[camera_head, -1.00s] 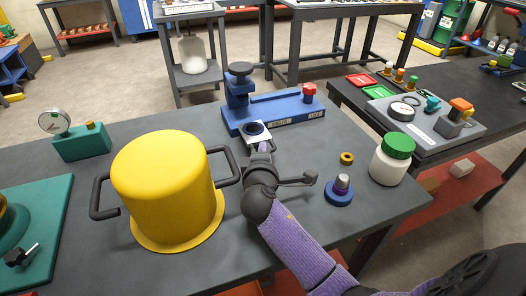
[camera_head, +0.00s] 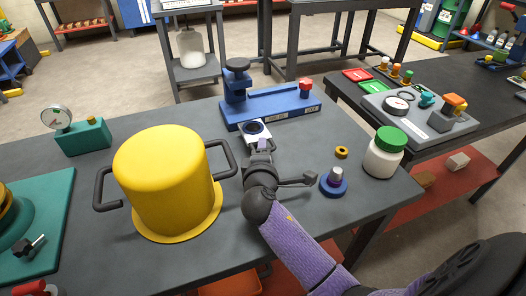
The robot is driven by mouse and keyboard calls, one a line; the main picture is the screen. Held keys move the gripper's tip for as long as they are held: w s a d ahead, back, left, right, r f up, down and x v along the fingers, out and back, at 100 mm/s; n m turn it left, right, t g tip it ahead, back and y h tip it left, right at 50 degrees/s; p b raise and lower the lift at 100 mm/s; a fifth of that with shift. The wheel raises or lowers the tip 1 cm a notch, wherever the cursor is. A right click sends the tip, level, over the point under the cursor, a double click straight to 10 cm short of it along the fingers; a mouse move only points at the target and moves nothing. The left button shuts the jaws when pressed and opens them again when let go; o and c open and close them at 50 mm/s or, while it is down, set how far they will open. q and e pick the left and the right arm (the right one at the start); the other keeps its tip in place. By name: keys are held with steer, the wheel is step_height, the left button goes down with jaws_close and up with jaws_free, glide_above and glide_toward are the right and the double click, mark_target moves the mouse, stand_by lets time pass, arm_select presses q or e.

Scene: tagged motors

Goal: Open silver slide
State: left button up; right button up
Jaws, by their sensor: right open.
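The silver slide (camera_head: 252,130) is a small pale plate with a dark round hole. It sticks out from the front of the blue fixture (camera_head: 272,108), which has a dark round knob on a post at its left and a red knob at its right. My right gripper (camera_head: 262,145) is at the near edge of the slide, its fingers pointing at it. The jaws are open; I cannot tell whether they touch the slide. My left gripper is not in view.
A large yellow pot (camera_head: 165,180) with dark handles stands close left of my right gripper. A blue round base with a silver peg (camera_head: 334,182), a yellow ring (camera_head: 342,152) and a green-lidded white jar (camera_head: 384,153) stand to the right. A teal gauge block (camera_head: 82,137) is at left.

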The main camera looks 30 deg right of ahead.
steer(key=p+v, duration=0.3)
steer(key=v, duration=0.6)
steer(key=shift+r, duration=0.1)
steer(key=shift+s+a, duration=0.3)
steer(key=shift+s, duration=0.1)
